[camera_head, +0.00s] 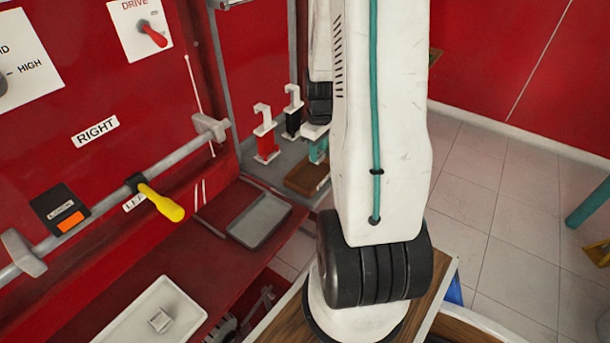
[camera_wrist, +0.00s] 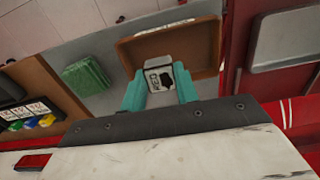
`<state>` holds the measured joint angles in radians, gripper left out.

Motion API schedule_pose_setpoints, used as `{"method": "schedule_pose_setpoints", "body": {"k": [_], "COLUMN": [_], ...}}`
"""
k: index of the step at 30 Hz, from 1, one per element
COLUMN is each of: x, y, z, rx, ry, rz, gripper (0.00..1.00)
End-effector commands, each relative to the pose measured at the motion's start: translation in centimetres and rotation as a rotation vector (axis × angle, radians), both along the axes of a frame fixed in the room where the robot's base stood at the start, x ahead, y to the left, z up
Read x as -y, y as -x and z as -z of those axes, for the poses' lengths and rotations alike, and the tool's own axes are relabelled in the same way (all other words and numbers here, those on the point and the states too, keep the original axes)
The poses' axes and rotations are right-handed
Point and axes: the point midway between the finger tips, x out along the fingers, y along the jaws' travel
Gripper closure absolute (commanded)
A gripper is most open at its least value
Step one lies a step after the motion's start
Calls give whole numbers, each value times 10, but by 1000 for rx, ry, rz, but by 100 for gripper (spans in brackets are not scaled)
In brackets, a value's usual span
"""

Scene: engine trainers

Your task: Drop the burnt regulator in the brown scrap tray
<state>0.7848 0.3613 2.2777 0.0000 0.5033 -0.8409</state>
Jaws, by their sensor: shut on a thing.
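My gripper (camera_wrist: 160,91) has teal fingers shut on a small pale grey block with a label and a black burn mark, the burnt regulator (camera_wrist: 154,79). In the wrist view the regulator overlaps the near part of the brown scrap tray (camera_wrist: 205,61), and a pale label-like patch shows at the tray's far wall. In the head view the brown tray (camera_head: 301,182) sits on the grey bench, with my gripper (camera_head: 318,150) just above and beside it, partly hidden by my arm. The regulator cannot be made out there. The height above the tray is unclear.
A grey tray (camera_head: 260,219) lies nearby, empty; a white tray (camera_head: 135,322) holds a small silvery block (camera_head: 160,320). Red (camera_head: 266,142) and black (camera_head: 292,121) hooked posts stand behind the brown tray. A green block (camera_wrist: 86,76) lies left in the wrist view.

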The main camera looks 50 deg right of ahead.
Motion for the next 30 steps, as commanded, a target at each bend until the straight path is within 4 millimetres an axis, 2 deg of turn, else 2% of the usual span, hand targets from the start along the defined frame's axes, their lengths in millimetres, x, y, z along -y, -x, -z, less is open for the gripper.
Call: {"method": "schedule_pose_setpoints", "body": {"k": [3, 9, 20, 21, 23, 24, 30], "x": [0, 0, -1, -1, -1, -1, -1], "y": [0, 0, 0, 0, 0, 0, 0], "z": [15, 32, 36, 36, 36, 36, 36], "rx": [-2, 0, 0, 0, 0, 0, 0], "ry": [-2, 0, 0, 0, 0, 0, 0], "rz": [-1, -1, -2, -2, -2, -2, -2], "gripper": [93, 93, 93, 64, 48, 44, 44]}}
